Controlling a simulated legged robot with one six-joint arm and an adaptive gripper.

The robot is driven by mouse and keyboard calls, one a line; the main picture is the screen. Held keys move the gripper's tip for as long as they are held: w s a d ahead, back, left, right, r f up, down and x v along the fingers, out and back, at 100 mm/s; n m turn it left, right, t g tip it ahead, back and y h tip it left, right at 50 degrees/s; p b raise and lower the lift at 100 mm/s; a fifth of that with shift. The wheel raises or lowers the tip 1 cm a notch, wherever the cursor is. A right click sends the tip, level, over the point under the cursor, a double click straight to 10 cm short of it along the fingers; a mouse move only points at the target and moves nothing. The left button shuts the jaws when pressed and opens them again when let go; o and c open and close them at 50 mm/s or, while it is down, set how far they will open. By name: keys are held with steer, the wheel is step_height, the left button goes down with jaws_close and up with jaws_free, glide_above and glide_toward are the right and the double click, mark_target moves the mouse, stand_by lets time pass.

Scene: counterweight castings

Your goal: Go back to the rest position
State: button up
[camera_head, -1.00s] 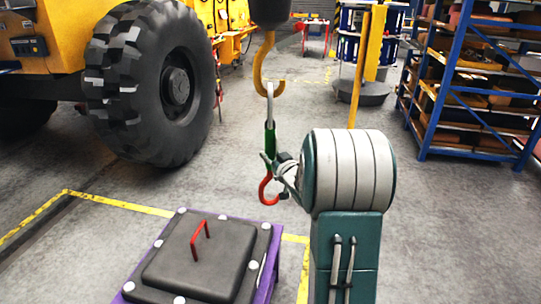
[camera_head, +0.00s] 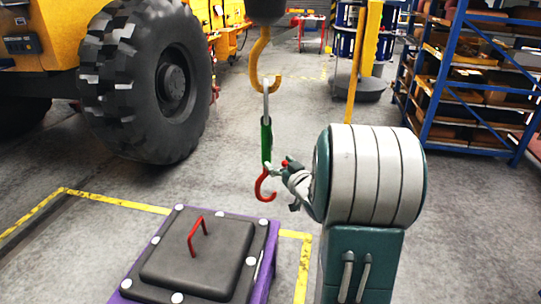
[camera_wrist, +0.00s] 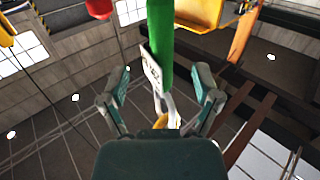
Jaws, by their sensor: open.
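My gripper (camera_head: 284,167) is at the middle of the head view, just right of the hanging sling, with my arm behind it at the right. In the wrist view my gripper (camera_wrist: 162,90) has its two fingers spread wide and nothing clamped between them. The green sling (camera_head: 266,140) hangs from the yellow crane hook (camera_head: 262,72) by a grey link, with a red hook (camera_head: 264,186) at its lower end. In the wrist view the green sling (camera_wrist: 160,45) runs in from the top, with a white tag beside it. Whether a finger touches it I cannot tell.
A dark casting (camera_head: 198,258) with a red handle (camera_head: 198,236) sits on a purple base below. A yellow vehicle with a large black tyre (camera_head: 150,80) stands at left. Blue shelving (camera_head: 470,70) stands at right. The floor beyond the sling is open.

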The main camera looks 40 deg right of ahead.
steer(key=s, duration=0.4)
steer(key=shift+s+a, duration=0.35)
steer(key=shift+s, duration=0.05)
steer(key=s+a+r+g+h, duration=0.1)
steer(key=a+r+g, duration=0.15)
steer(key=a, duration=0.35)
steer(key=s+a+r+g+h, duration=0.1)
steer(key=a+r+g, duration=0.1)
steer(key=a+g, duration=0.35)
steer(key=s+a+f+n+g+y, duration=0.1)
steer(key=s+a+g+y, duration=0.3)
steer(key=s+a, duration=1.2)
steer(key=shift+s+a+f+n+y, duration=0.25)
steer(key=shift+a+f+n+y, duration=0.05)
steer(key=shift+a+f, duration=0.2)
stand_by(1.3)
